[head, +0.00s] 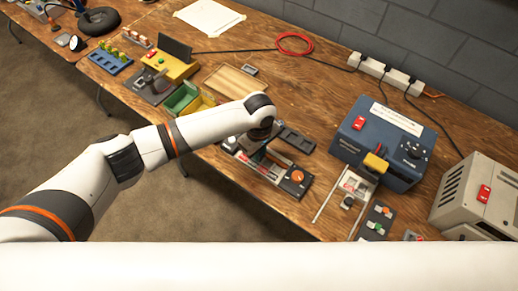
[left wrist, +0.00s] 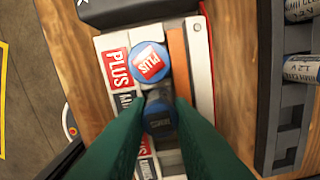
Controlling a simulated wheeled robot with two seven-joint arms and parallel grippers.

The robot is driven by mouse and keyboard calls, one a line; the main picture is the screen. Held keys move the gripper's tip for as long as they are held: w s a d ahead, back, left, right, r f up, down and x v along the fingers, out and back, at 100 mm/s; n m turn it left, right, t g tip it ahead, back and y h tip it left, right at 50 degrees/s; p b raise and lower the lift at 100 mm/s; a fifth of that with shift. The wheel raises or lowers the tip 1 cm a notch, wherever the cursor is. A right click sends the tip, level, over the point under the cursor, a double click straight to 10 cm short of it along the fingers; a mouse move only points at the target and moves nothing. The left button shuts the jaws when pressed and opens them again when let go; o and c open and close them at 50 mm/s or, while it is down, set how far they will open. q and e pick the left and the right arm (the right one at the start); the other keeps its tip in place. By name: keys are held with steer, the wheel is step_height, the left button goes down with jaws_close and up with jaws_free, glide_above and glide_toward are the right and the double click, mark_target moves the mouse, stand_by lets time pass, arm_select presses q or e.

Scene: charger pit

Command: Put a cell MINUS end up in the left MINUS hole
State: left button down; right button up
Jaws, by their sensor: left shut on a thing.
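The charger (head: 262,168) lies on the bench under my left gripper; in the left wrist view its white face carries red PLUS (left wrist: 116,66) and dark MINUS labels. A blue-topped cell (left wrist: 150,62) with a red-and-white PLUS mark stands upright in it beside the PLUS label. My left gripper (left wrist: 160,112) has green fingers and is shut on a second cell (left wrist: 161,122), whose blue top has a dark, hard-to-read mark. The fingers hide the cell's sides and lower end, so I cannot tell how deep it sits. My right gripper is not in view.
A dark rack (left wrist: 268,130) with cells lying in it is to the right; it shows in the head view (head: 297,140). A blue box (head: 385,140), a green bin (head: 186,98) and a wooden tray (head: 236,84) stand around. The bench's front edge is close.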

arm_select(q)
steer(key=c, duration=1.2)
jaws_free()
steer(key=shift+r+p, duration=3.55)
steer(key=shift+p, duration=0.85)
steer(key=shift+f, duration=0.1)
